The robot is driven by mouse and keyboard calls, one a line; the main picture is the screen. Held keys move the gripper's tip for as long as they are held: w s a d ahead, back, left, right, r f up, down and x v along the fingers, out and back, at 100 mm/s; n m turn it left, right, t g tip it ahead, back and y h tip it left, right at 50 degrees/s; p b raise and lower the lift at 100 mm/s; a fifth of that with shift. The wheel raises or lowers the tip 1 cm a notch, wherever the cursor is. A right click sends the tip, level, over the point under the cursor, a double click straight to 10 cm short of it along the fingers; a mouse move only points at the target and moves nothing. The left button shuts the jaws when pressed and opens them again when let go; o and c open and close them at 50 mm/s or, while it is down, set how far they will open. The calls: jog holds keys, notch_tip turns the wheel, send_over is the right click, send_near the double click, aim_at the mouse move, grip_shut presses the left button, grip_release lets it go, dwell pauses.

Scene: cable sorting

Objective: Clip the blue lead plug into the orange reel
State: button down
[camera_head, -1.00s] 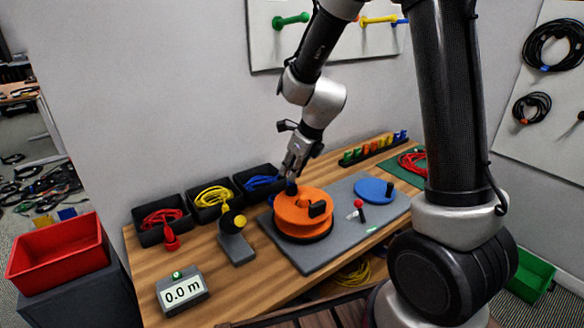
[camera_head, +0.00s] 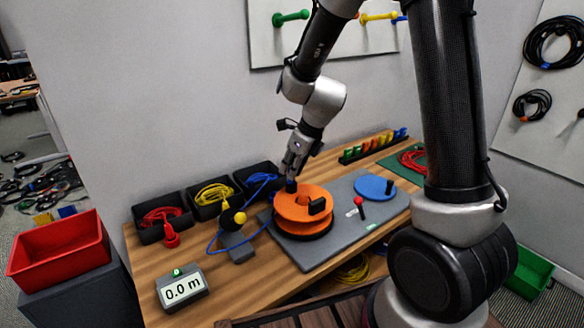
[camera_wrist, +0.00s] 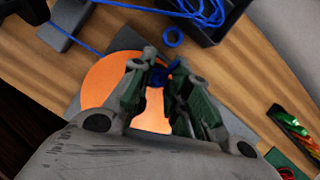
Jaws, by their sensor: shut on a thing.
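The orange reel (camera_head: 304,209) stands on a grey base plate (camera_head: 345,232) on the bench; it also shows in the wrist view (camera_wrist: 105,85). My gripper (camera_head: 291,180) is over the reel's back left edge, pointing down. It is shut on the blue lead plug (camera_head: 291,187), a small dark blue piece between the fingertips. Whether the plug touches the reel or sits in it I cannot tell. The blue lead (camera_head: 212,240) runs from the blue cable's black bin (camera_head: 258,178) in a loop past the grey stand with a yellow knob (camera_head: 240,218) to the reel.
Black bins with red cable (camera_head: 158,215) and yellow cable (camera_head: 212,194) stand at the back left. A meter (camera_head: 182,288) reading 0.0 m is at the front left. A blue disc crank (camera_head: 374,189) and a red-knobbed lever (camera_head: 361,202) are right of the reel.

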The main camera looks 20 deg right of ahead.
jog(key=c, duration=1.3)
grip_release()
jog(key=v, duration=1.2)
jog(key=s+d+r+n+h, duration=0.1)
jog(key=s+d+r+n, duration=0.1)
jog(key=s+d+n, duration=0.2)
jog(key=s+d+r+n+h, duration=0.1)
jog(key=s+d+r+n, duration=0.2)
jog(key=s+n, duration=0.8)
jog(key=s+d+r+n+h, duration=0.1)
jog(key=s+d+n, duration=0.3)
jog(key=n, duration=0.9)
jog(key=shift+s+d+r+t, duration=0.15)
jog(key=shift+s+r, duration=0.1)
jog(key=shift+s, duration=0.35)
jog(key=shift+s+d+r+t, duration=0.1)
jog(key=shift+s+r, duration=0.2)
jog(key=shift+s, duration=0.3)
jog(key=shift+s+d+r+t, duration=0.15)
jog(key=shift+s+r, duration=0.1)
jog(key=shift+s, duration=0.35)
